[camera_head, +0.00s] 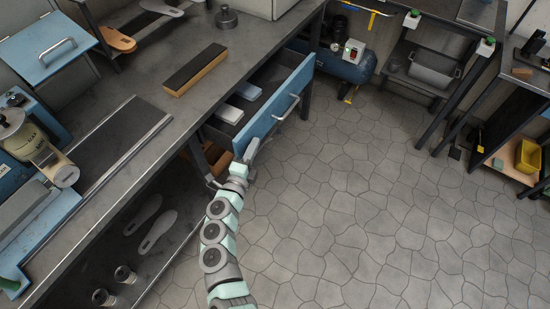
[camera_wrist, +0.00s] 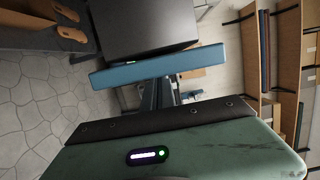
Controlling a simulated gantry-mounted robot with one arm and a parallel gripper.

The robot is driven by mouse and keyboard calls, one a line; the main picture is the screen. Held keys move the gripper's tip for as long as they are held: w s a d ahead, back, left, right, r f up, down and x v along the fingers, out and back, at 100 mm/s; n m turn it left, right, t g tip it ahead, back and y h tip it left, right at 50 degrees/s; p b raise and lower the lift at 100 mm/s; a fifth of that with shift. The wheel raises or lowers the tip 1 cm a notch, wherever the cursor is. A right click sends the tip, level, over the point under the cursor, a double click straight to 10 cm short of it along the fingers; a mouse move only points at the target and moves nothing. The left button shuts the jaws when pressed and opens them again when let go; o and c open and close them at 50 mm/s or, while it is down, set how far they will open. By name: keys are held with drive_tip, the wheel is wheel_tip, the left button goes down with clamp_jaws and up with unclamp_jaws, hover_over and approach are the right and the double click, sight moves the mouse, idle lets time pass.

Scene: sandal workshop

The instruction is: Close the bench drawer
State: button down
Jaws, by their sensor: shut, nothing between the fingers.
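The bench drawer stands pulled open below the bench top, its blue front (camera_head: 272,112) out over the floor. A grey bar handle (camera_head: 289,107) is fixed to this front. Two pale blocks (camera_head: 246,91) lie in the dark drawer. My gripper (camera_head: 253,148) is shut and empty at the near lower end of the drawer front, left of and below the handle. I cannot tell whether it touches the front. In the wrist view a blue panel (camera_wrist: 160,66), which looks like the drawer front, crosses the middle; the fingertips are not clear there.
The grey bench top (camera_head: 150,85) carries a dark-topped wooden block (camera_head: 195,70) and a sander-like machine (camera_head: 35,145). A blue tank (camera_head: 345,68) stands on the floor past the drawer. The tiled floor (camera_head: 370,200) to the right is clear.

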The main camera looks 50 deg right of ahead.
sight(230, 134)
drive_tip(key=w+b, duration=0.1)
drive_tip(key=w, duration=0.5)
drive_tip(key=w+a+b, duration=0.1)
drive_tip(key=w, duration=0.2)
drive_tip(key=shift+w+b, duration=0.2)
drive_tip(key=shift+b, duration=0.15)
